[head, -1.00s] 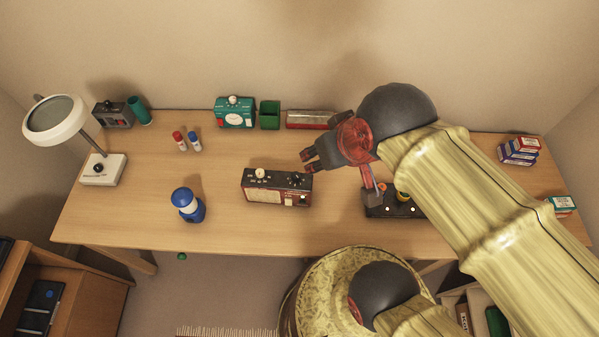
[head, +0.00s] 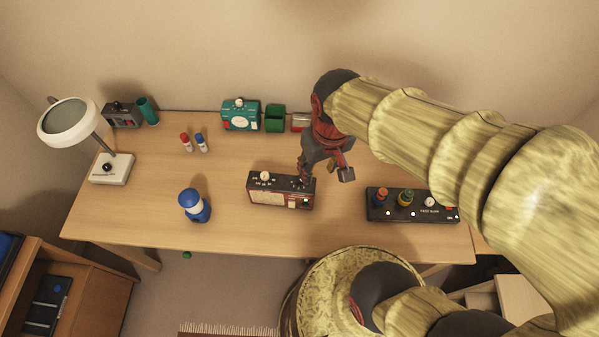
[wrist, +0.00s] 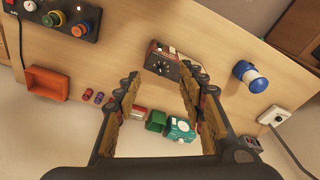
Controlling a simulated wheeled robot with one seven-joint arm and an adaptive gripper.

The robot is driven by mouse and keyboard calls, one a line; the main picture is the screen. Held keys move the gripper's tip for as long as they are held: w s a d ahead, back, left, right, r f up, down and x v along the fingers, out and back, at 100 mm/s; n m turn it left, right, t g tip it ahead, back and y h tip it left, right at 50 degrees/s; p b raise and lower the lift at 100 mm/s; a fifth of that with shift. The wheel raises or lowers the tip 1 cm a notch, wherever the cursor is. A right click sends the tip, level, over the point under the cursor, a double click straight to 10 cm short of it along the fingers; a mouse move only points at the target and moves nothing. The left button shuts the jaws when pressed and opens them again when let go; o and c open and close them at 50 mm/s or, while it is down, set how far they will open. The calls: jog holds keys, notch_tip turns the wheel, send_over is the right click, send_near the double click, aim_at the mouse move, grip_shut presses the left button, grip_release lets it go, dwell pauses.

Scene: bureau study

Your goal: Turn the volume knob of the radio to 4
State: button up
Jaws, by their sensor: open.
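The radio (head: 281,191), red with a black top, stands upright on the middle of the desk. A cream knob (head: 264,176) shows at the left of its top. My gripper (head: 325,176) is open and hangs by the radio's right end, hiding part of its top there. In the wrist view the radio (wrist: 168,60) lies ahead of the open fingers (wrist: 160,84), with empty space between them. I cannot tell from the head view whether a finger touches the radio. The knob's scale is too small to read.
A black control panel (head: 412,205) with coloured knobs stands right of the radio. Behind are a teal device (head: 240,115) and a green box (head: 275,118). A magnifier lamp (head: 108,168) stands far left. Desk between bottle and radio is clear.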

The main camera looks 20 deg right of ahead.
jog(key=w+f+n+g+p, duration=0.1)
jog(key=w+f+g, duration=0.1)
jog(key=w+f, duration=0.35)
jog(key=w+f+n+g+p, duration=0.1)
jog(key=w+f, duration=0.1)
jog(key=f, duration=0.7)
jog(key=n+t, duration=0.1)
jog(key=n, duration=0.1)
send_over(299, 178)
jog(key=shift+f, duration=0.35)
jog(key=shift+s+f, duration=0.15)
jog(key=shift+f, duration=0.2)
jog(key=shift+f+b, duration=0.65)
jog(key=shift+f, duration=2.85)
jog(key=shift+c, duration=0.3)
grip_shut()
